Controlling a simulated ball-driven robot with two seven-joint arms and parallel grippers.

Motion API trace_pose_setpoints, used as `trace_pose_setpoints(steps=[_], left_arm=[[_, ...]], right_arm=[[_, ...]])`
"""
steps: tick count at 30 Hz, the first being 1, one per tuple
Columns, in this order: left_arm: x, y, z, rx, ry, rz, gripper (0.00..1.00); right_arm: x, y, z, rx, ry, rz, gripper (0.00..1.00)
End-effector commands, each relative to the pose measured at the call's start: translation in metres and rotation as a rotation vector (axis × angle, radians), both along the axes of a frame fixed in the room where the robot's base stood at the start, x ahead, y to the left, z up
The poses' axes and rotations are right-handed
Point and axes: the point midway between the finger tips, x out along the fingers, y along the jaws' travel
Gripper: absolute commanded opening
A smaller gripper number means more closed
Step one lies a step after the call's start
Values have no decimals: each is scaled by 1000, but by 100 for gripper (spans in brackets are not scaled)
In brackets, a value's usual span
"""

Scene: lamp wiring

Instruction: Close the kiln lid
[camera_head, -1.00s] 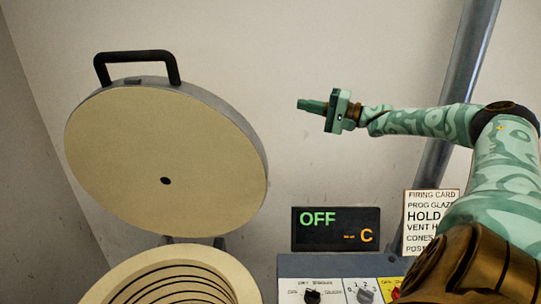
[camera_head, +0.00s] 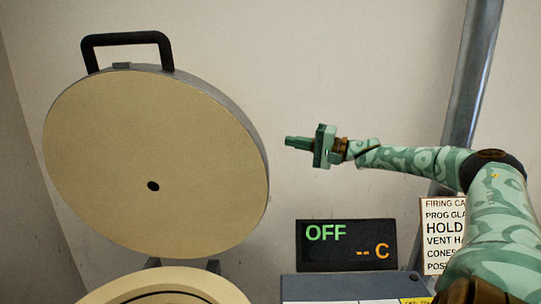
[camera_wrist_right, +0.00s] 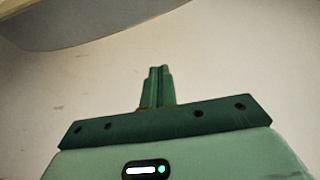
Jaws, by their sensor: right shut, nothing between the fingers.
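The kiln lid (camera_head: 150,130) stands raised, its round cream underside with a small dark hole facing me. A black handle (camera_head: 127,40) sits on its top edge. The kiln body (camera_head: 165,285) shows only its cream rim at the bottom of the head view. My right gripper (camera_head: 298,142) is shut and empty, to the right of the lid and apart from it, pointing left. In the right wrist view its fingers (camera_wrist_right: 157,85) are together, and a grey curved edge, likely the lid (camera_wrist_right: 90,22), shows at the top left. My left gripper is not in view.
A display (camera_head: 346,245) reading "OFF" and "-- C" stands right of the kiln, above a grey control box (camera_head: 340,288). A firing card (camera_head: 443,235) is beside it, partly behind my right arm. A metal pole (camera_head: 468,90) rises at the right. The wall behind is bare.

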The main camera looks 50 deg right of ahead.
Motion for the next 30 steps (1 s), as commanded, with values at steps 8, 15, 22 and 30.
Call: trace_pose_setpoints(steps=[8, 15, 22, 30], left_arm=[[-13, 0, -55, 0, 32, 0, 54], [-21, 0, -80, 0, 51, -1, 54], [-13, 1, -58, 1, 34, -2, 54], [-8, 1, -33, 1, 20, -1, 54]], right_arm=[[32, 12, -13, -5, 12, -1, 0], [59, 25, -7, -4, 10, 1, 0], [49, 40, 6, 4, -5, 2, 0], [37, 53, 1, 2, -1, 0, 0]])
